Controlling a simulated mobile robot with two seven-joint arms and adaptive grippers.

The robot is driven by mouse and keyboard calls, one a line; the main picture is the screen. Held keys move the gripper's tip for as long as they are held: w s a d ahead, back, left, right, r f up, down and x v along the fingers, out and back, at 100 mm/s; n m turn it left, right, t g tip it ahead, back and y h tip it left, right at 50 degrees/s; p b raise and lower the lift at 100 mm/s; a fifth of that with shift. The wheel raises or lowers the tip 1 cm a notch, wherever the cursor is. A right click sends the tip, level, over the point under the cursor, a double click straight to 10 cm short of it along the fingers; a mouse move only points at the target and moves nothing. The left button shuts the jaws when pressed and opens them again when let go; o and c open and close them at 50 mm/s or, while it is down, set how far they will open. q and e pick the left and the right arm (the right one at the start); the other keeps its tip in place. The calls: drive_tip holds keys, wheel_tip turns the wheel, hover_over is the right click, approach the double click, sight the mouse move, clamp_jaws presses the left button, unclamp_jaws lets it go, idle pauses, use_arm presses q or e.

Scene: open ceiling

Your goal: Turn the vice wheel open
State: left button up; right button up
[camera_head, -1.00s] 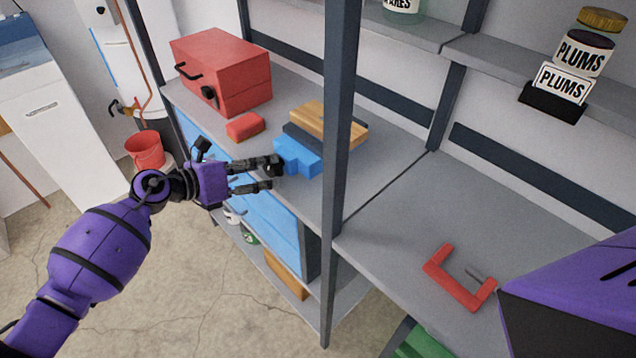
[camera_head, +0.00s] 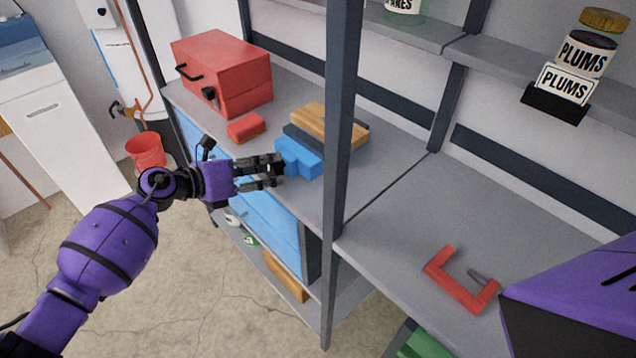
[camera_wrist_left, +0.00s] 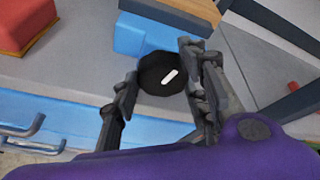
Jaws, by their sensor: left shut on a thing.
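The blue vice (camera_head: 298,158) sits at the front edge of the grey bench, with a wooden block (camera_head: 328,122) at its back. In the left wrist view the vice (camera_wrist_left: 135,38) has a round black wheel (camera_wrist_left: 160,73) with a white mark on its front. My left gripper (camera_head: 280,168) is at the front of the vice, and its fingers hide most of the wheel in the head view. In the wrist view my left gripper (camera_wrist_left: 163,88) has a finger on each side of the wheel, shut on it. My right gripper is not in view.
A red toolbox (camera_head: 222,75) and a small red block (camera_head: 246,127) stand left of the vice. A dark post (camera_head: 340,180) rises close to its right. A red clamp (camera_head: 460,280) lies on the right bench. Blue drawers (camera_head: 265,225) are below.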

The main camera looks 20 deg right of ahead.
use_arm(q)
drive_tip(key=shift+w+a, duration=0.1)
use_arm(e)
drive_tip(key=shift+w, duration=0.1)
use_arm(q)
drive_tip(key=o, duration=1.1)
drive_tip(key=shift+a, duration=0.15)
drive_tip(key=v, duration=1.1)
drive_tip(key=shift+a, duration=0.3)
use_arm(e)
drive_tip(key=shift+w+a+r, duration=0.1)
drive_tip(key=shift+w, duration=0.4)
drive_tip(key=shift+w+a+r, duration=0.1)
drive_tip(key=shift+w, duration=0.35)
use_arm(q)
drive_tip(key=shift+r, duration=0.1)
